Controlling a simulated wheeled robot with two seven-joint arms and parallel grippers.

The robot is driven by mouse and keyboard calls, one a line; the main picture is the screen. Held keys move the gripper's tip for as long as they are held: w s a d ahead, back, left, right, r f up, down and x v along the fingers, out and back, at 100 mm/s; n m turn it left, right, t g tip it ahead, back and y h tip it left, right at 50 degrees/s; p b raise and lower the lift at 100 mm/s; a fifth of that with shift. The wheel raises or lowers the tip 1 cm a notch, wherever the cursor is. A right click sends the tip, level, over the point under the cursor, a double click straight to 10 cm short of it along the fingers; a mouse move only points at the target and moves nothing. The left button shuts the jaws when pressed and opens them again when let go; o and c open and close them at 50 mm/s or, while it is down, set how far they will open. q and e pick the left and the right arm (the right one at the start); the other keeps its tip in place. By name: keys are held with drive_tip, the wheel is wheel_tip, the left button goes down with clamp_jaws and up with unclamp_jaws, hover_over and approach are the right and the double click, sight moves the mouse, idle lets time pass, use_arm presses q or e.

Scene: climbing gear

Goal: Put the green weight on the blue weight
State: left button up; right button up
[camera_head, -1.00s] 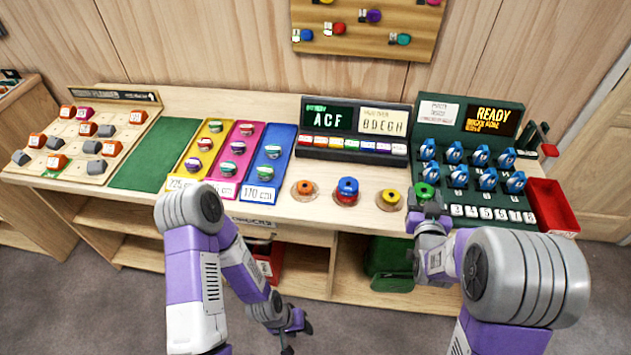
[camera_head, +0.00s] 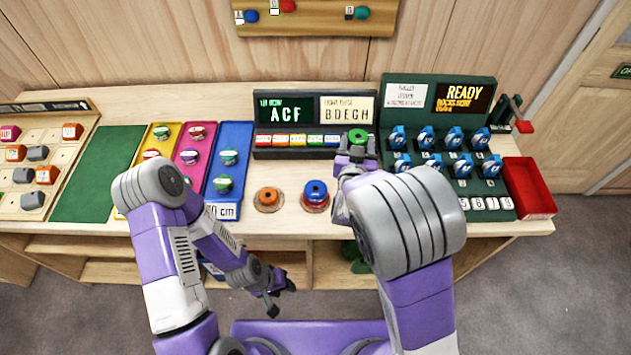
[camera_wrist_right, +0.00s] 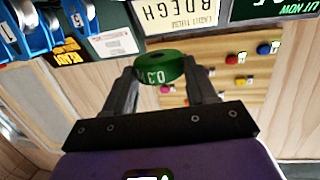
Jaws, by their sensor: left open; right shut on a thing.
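The green weight (camera_head: 358,137) is held up in front of the display panel, and it also shows between the fingers in the right wrist view (camera_wrist_right: 158,66), with white digits on its side. My right gripper (camera_head: 356,153) is shut on it. My left gripper (camera_head: 277,288) is open and empty, low in front of the table edge.
An orange weight (camera_head: 269,196) stands left of the blue one. A display panel (camera_head: 314,108) stands behind, and a green rack with blue pulleys (camera_head: 454,137) and a red tray (camera_head: 528,188) are on the right. Coloured strips with weights lie left. My right arm hides part of the table.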

sight(312, 196)
drive_tip(key=s+a+r+m+h+p, duration=0.2)
drive_tip(key=s+a+r+h+p, duration=0.1)
drive_tip(key=s+a, duration=0.65)
drive_tip(key=shift+m+g+h, duration=0.3)
drive_tip(key=shift+g, duration=0.2)
drive_tip(key=f+b, duration=0.1)
drive_tip(key=f, duration=0.2)
drive_tip(key=a+f+b, duration=0.1)
drive_tip(key=f+b, duration=0.1)
drive_tip(key=f, duration=0.1)
drive_tip(key=f+b, duration=0.1)
drive_tip(key=f, duration=0.2)
drive_tip(key=shift+w+a+f, duration=0.15)
drive_tip(key=shift+a+f, duration=0.15)
drive_tip(key=shift+f, duration=0.1)
drive_tip(key=shift+f, duration=0.2)
drive_tip(key=o, duration=1.3)
